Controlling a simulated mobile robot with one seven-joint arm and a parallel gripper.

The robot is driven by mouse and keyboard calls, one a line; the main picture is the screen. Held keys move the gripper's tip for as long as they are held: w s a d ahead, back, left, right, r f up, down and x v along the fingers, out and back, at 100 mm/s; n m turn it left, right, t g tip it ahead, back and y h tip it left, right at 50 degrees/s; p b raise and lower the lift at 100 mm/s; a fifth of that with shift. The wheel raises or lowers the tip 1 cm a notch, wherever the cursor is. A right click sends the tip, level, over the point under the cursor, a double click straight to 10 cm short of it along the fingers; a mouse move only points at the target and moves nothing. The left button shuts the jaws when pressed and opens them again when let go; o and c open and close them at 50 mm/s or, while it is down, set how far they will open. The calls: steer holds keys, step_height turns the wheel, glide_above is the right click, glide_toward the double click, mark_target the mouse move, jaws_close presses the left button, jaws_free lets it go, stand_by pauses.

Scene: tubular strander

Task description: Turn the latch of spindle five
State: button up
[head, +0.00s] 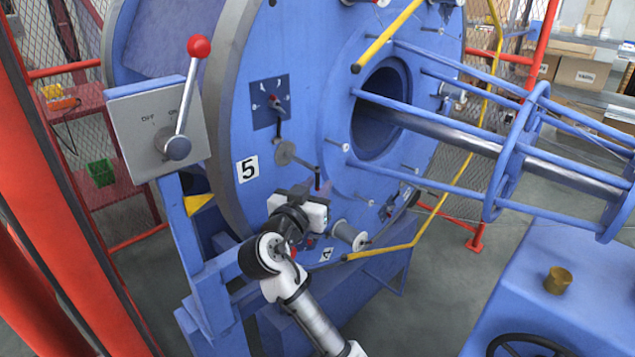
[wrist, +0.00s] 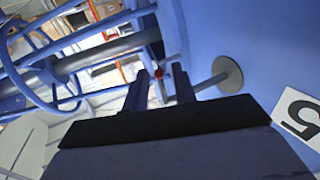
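The number 5 label (head: 247,169) is on the big blue disc. Beside it, spindle five (head: 299,160) is a grey rod standing out from a small round plate. At the rod's free end is a short dark latch bar with a red tip (head: 318,180). My gripper (head: 304,192) is just below and left of the latch. In the wrist view, my two dark fingers (wrist: 161,88) stand apart. The latch's red tip (wrist: 158,84) shows in the gap between them. Contact cannot be told. The round plate (wrist: 228,74) and the 5 label (wrist: 299,116) show at right.
A blue panel (head: 262,117) with a red pointer is above the spindle. A grey switch box (head: 135,125) with a red-knobbed lever is at left. Yellow rails and blue tubes (head: 480,140) run at right.

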steer(key=shift+w+d, duration=0.2)
steer(key=shift+w, duration=0.25)
jaws_close()
steer(key=shift+s+n+p, duration=0.1)
steer(key=shift+n+p, duration=0.2)
steer(key=shift+p, duration=0.05)
steer(key=shift+s+d+r+n+g+h+p, duration=0.55)
steer(key=shift+n+g+p, duration=0.65)
steer(key=shift+n+p, duration=1.4)
steer(key=shift+s+d+r+n+g+h+p, duration=0.3)
steer(key=shift+r+n+g+p, duration=0.8)
steer(key=shift+p, duration=2.3)
steer(key=shift+s+d+r+n+g+h+p, duration=0.35)
steer(key=shift+n+g+p, duration=0.95)
steer(key=shift+n+p, duration=1.55)
steer(key=shift+s+d+f, duration=0.1)
